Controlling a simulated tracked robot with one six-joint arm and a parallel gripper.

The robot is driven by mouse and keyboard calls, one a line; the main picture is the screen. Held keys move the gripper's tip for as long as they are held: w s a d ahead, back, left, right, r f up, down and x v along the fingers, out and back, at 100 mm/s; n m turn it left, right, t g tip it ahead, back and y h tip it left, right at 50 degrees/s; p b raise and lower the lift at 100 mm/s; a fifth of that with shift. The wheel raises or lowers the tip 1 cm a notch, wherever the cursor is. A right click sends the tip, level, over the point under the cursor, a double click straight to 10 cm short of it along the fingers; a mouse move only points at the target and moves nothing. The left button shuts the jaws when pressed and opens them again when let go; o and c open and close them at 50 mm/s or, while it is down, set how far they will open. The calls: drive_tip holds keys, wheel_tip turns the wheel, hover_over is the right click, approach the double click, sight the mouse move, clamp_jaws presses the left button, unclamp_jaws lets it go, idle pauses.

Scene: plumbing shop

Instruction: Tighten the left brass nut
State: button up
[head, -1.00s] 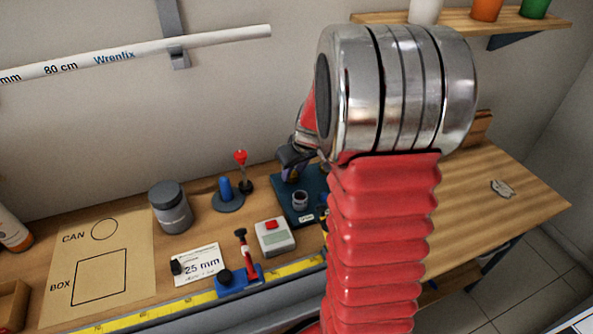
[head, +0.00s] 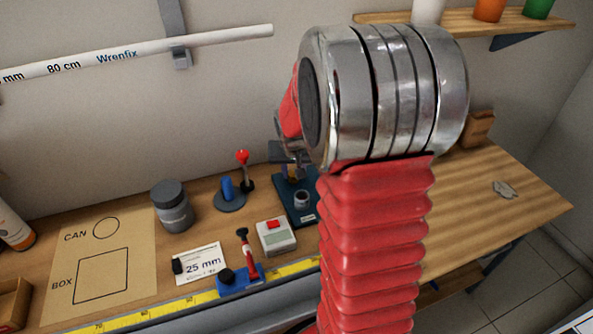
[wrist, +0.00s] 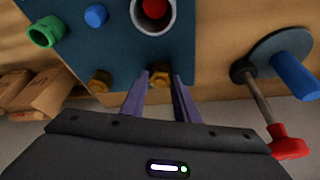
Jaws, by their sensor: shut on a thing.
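A dark blue board (head: 304,213) stands on the bench, and it fills the upper left of the wrist view (wrist: 185,50). Two brass nuts show at its edge in the wrist view. One nut (wrist: 160,78) sits between the purple fingertips of my gripper (wrist: 160,84), which is shut on it. This is the nut on the side of the red-knobbed lever, which is the left side in the head view. The other nut (wrist: 100,82) is apart from the fingers. In the head view my gripper (head: 288,155) is over the board, and my arm hides part of it.
A lever with a red knob (head: 242,157) and a blue peg on a round base (head: 229,192) stand left of the board. A grey jar (head: 172,205) and a white box with a red button (head: 276,236) are nearby. The bench's right side is mostly clear.

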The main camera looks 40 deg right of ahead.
drive_tip(key=shift+w+r+m+g+h, duration=0.1)
drive_tip(key=shift+m+g+h, duration=0.25)
drive_tip(key=shift+m, duration=1)
drive_tip(key=shift+w+r+m+g+h, duration=0.1)
drive_tip(key=shift+m+g+h, duration=0.25)
drive_tip(key=shift+m, duration=1)
drive_tip(key=m+g, duration=0.1)
drive_tip(key=m, duration=0.4)
drive_tip(key=shift+f+g+h, duration=0.15)
drive_tip(key=shift+g+h, duration=0.25)
drive_tip(key=m+g, duration=0.2)
drive_tip(key=m, duration=0.2)
drive_tip(key=shift+w+d+m, duration=0.1)
drive_tip(key=shift+m, duration=0.3)
drive_tip(key=m, duration=0.2)
drive_tip(key=m+g+y, duration=0.1)
drive_tip(key=m, duration=0.2)
drive_tip(key=shift+f+g, duration=0.1)
drive_tip(key=shift+g, duration=0.2)
drive_tip(key=o, duration=1.1)
